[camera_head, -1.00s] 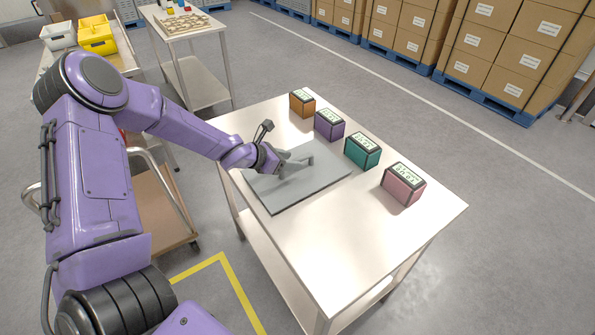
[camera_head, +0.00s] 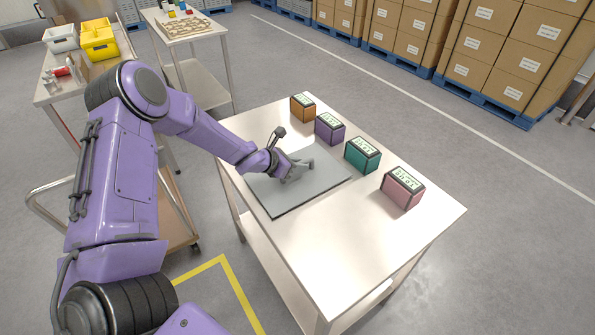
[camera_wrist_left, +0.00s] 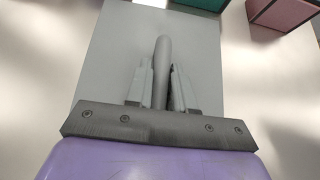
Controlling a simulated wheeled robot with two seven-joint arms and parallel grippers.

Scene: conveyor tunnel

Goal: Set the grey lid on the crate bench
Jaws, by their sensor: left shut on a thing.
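The grey lid (camera_head: 283,202) is a flat plate with a raised bar handle, lying flat on the steel table (camera_head: 350,235). My left gripper (camera_head: 298,170) reaches in from the left over the lid and is shut on its handle. In the left wrist view the two fingers (camera_wrist_left: 162,88) stand on either side of the handle, above the grey plate (camera_wrist_left: 110,55). The bench at the upper left (camera_head: 52,88) bears a yellow crate (camera_head: 98,40) and a white crate (camera_head: 60,38). My right gripper is not in view.
Orange (camera_head: 303,108), purple (camera_head: 329,128), teal (camera_head: 362,154) and pink (camera_head: 402,188) boxes with display tops line the table's far right side. The table's front is clear. A cart (camera_head: 170,222) stands at the left. Another table (camera_head: 192,38) stands behind.

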